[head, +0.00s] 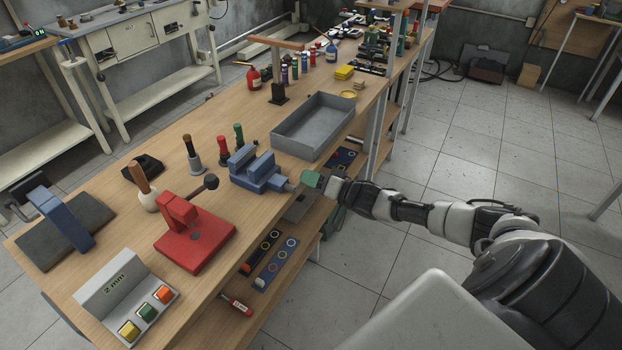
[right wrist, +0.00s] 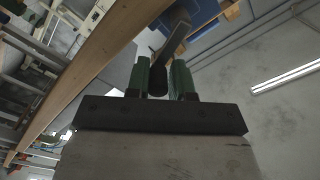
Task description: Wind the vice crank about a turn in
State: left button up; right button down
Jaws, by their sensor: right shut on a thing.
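The blue vice (head: 258,170) sits at the bench's near edge, in the middle of the head view. Its crank side faces my right arm. My right gripper (head: 312,180), with green fingers, is at that side, just beyond the bench edge. In the right wrist view, the crank (right wrist: 176,38) shows as a grey arm with a dark handle. The handle is between the two green fingers of my right gripper (right wrist: 160,76), which is shut on it. In the head view the gripper hides most of the crank. My left gripper is not in view.
A grey tray (head: 314,126) stands right behind the vice. A red fixture (head: 196,235), several screwdriver-like tools and a button box (head: 126,298) are on the bench to the left and front. A lower shelf with ring-marked strips (head: 277,264) is under the edge. Open floor lies right.

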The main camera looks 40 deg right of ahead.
jog(key=shift+s+f, duration=0.15)
jog(key=shift+f, duration=0.25)
jog(key=c, duration=1.1)
grip_release()
jog(key=shift+r, duration=0.1)
jog(key=v, duration=1)
jog(key=shift+s+d, duration=0.2)
jog(key=shift+s, duration=0.05)
jog(key=shift+a, duration=0.1)
